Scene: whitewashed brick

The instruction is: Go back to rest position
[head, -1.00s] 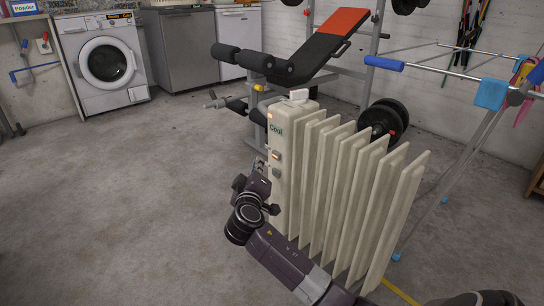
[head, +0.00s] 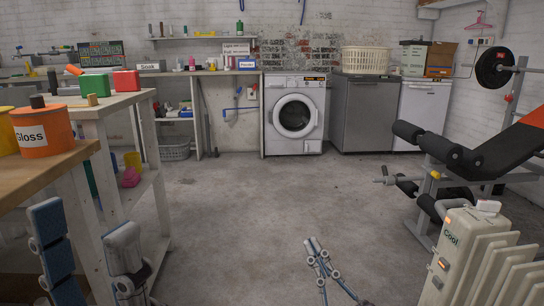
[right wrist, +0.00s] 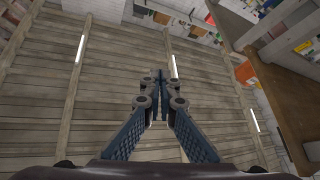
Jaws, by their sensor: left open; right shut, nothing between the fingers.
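My left gripper (head: 85,225) stands at the lower left of the head view, its two blue-grey fingers upright and wide apart with nothing between them. It is in front of the wooden workbench. My right gripper (head: 315,243) is at the bottom middle of the head view, fingertips up and together, over bare floor. In the right wrist view its fingers (right wrist: 160,76) meet and hold nothing, pointing toward the plank ceiling. The cream oil radiator (head: 462,258), marked "Cool", stands at the lower right, clear of my right gripper, with an orange light showing.
A workbench (head: 60,166) with an orange "Gloss" tin (head: 42,130) is close on the left. A weight bench (head: 470,155) is at the right. The washing machine (head: 294,115) and grey cabinet (head: 375,115) line the back wall. The middle floor (head: 260,205) is clear.

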